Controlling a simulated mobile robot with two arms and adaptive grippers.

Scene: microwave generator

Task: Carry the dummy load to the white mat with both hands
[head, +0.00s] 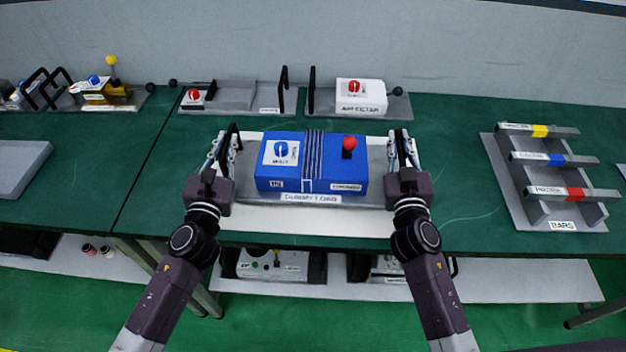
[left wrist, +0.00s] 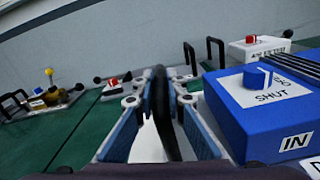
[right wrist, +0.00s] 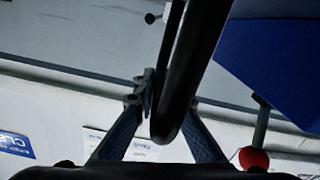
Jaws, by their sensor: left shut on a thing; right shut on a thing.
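The dummy load (head: 312,163) is a blue box with a blue knob, a red knob and a front label, on a grey tray with black handles at both ends. It is at the middle of the head view, over the white mat (head: 300,222). I cannot tell whether the tray touches the mat. My left gripper (head: 226,160) is shut on the left black handle, which also shows in the left wrist view (left wrist: 158,110). My right gripper (head: 402,155) is shut on the right black handle (right wrist: 172,110). The tray hides much of the mat.
Behind stand a grey tray (head: 235,97) with a red-knobbed block and a tray with a white box (head: 361,97). A rack of grey bars (head: 545,190) lies at the right. A grey plate (head: 20,165) lies far left. The green table (head: 455,150) between load and rack is clear.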

